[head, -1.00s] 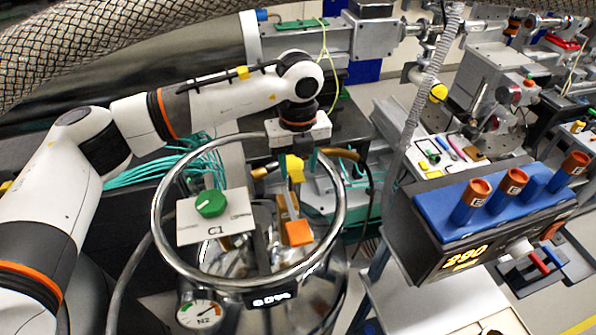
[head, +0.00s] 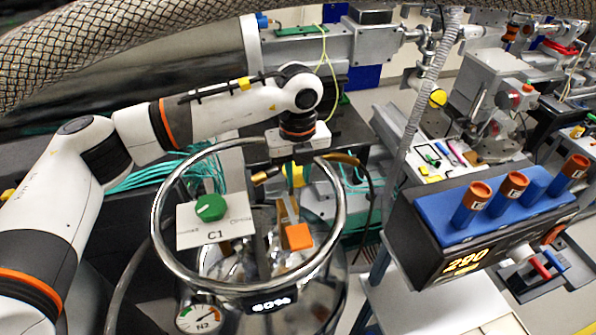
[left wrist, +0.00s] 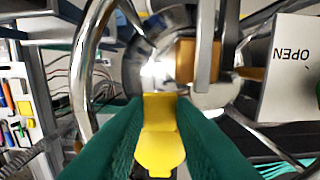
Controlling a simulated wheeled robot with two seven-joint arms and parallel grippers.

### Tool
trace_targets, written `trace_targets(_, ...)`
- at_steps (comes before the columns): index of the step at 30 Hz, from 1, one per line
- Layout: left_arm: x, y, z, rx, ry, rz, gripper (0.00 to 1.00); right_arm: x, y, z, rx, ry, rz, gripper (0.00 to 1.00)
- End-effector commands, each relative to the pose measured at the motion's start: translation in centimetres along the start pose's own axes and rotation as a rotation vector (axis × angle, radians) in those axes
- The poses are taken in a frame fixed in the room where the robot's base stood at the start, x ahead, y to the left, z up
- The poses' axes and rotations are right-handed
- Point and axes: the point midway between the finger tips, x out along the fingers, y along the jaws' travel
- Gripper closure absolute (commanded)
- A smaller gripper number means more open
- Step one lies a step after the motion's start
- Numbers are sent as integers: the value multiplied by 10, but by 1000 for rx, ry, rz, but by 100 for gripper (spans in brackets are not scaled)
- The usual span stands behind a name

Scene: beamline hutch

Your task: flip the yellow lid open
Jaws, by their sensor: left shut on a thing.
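The yellow lid (left wrist: 160,138) is a tongue-shaped tab between the two teal fingers of my left gripper (left wrist: 158,125) in the left wrist view. The fingers are shut on it. In the head view, my left gripper (head: 298,175) points down at the far side of the steel vessel's ring, and the lid is mostly hidden by the fingers. An orange square block (head: 299,236) stands nearer, inside the ring, on a grey bar. My right gripper is not in view.
The steel ring (head: 340,215) circles the vessel top. A panel marked C1 with a green knob (head: 211,207) sits at its left. A blue-topped controller reading 290 (head: 480,235) stands to the right. Hoses and teal cables lie behind.

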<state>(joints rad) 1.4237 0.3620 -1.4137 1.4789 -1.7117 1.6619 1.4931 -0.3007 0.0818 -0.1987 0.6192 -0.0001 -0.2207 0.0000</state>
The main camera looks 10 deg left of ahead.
Motion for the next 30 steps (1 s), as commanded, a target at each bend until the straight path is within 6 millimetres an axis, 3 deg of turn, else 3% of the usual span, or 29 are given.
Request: trace_targets(30,-32,1,-26,0,-570,2,100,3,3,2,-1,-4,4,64)
